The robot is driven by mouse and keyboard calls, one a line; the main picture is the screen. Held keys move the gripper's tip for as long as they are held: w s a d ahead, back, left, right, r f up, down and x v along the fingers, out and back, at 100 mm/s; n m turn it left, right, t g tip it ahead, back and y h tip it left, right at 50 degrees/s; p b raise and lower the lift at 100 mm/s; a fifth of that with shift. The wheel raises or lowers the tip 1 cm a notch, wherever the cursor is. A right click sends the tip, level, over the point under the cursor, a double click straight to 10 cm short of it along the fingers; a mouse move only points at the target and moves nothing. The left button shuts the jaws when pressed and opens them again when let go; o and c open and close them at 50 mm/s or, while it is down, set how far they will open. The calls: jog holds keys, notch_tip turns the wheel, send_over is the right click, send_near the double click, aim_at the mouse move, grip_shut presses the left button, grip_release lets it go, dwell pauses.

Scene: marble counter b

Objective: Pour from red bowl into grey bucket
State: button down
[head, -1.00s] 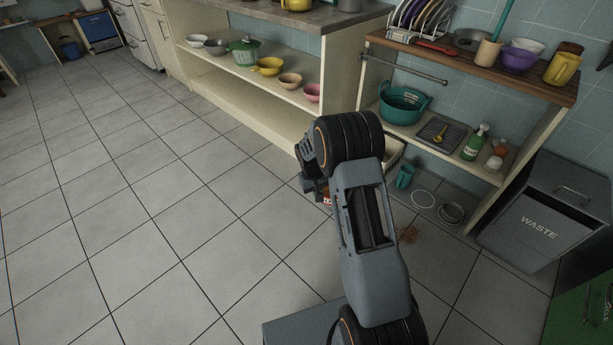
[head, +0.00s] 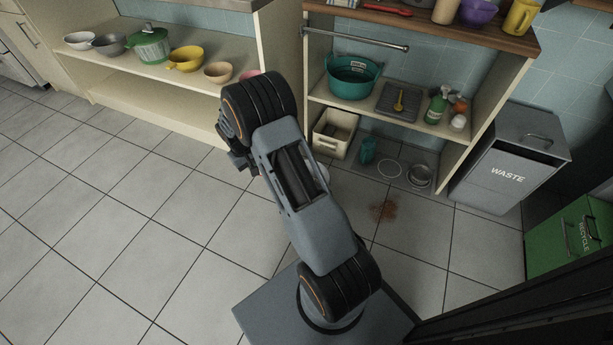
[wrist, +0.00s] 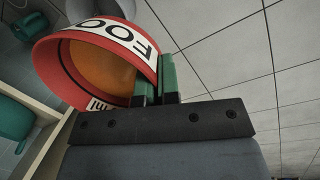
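The red bowl (wrist: 52,72) has a white lettered band and shows in the wrist view, tilted, with orange-brown inside. I cannot tell whether that is contents or the inner wall. My gripper (wrist: 157,86) has its green fingers shut on the bowl's wall. In the head view my arm hides the gripper's fingers and the bowl. I cannot pick out a grey bucket for certain. A pale rounded thing at the right edge of my arm in the head view is mostly hidden.
A shelf unit holds a teal tub (head: 353,83), a dark tray (head: 398,103) and a green bottle (head: 436,106). Below are a cream crate (head: 322,146), a teal jug (head: 367,151) and a metal bowl (head: 419,177). A waste bin (head: 507,176) stands right. A brown stain (head: 382,209) marks the floor.

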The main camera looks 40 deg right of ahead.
notch_tip(320, 180, down, 9)
jog(key=b, duration=0.8)
jog(key=s+d+f+n, duration=0.3)
jog(key=s+d+f, duration=0.2)
jog(key=s+d, duration=0.4)
jog(key=s+d+f+n+t, duration=0.1)
jog(key=s+d+f+n, duration=0.3)
jog(key=s+d, duration=0.6)
jog(key=s+d+f+n+t, duration=0.1)
jog(key=s+d+f+n, duration=0.2)
jog(key=s+d+f, duration=0.5)
jog(key=s+d, duration=0.2)
jog(key=d, duration=0.2)
jog(key=shift+d+f+n, duration=0.2)
jog(key=shift+d+n, duration=0.1)
jog(key=shift+s, duration=0.1)
